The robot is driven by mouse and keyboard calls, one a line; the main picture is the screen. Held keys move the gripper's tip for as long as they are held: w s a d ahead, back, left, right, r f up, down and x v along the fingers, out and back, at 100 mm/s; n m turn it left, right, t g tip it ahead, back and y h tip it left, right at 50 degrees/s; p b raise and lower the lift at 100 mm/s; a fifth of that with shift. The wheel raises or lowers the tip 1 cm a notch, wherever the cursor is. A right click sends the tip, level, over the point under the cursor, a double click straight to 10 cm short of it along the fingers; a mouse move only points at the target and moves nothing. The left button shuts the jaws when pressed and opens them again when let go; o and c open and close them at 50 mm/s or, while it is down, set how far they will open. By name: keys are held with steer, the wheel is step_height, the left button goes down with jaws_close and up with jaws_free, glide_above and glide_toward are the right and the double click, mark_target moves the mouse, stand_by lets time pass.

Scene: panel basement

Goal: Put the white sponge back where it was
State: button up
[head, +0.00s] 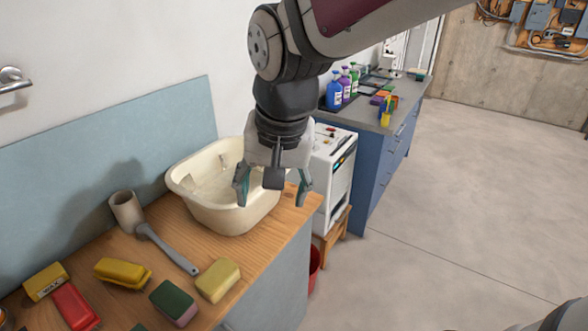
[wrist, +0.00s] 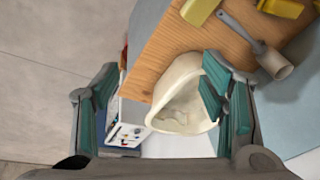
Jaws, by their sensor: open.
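I cannot make out a white sponge in either view. My gripper (head: 272,196) is open and empty, pointing down in front of the right side of the cream basin (head: 240,218). In the wrist view my gripper (wrist: 160,105) has its fingers wide apart, with the basin (wrist: 172,112) partly behind the right finger. A yellow sponge (head: 218,280) and a green-and-pink sponge (head: 174,303) lie on the wooden worktop (head: 265,245). The basin holds something pale, too unclear to name.
A grey-handled tool (head: 165,248) with a cup-shaped head, a yellow block (head: 123,273) and a red block (head: 75,306) lie on the worktop. A white appliance (head: 332,170) and a blue cabinet (head: 385,165) with bottles stand beyond.

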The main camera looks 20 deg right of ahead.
steer(key=s+d+r+n+t, duration=0.2)
steer(key=s+d+r+n, duration=0.2)
steer(key=s, duration=0.7)
steer(key=shift+d+n+t, duration=0.3)
steer(key=shift+d+n, duration=0.2)
steer(key=shift+d, duration=0.5)
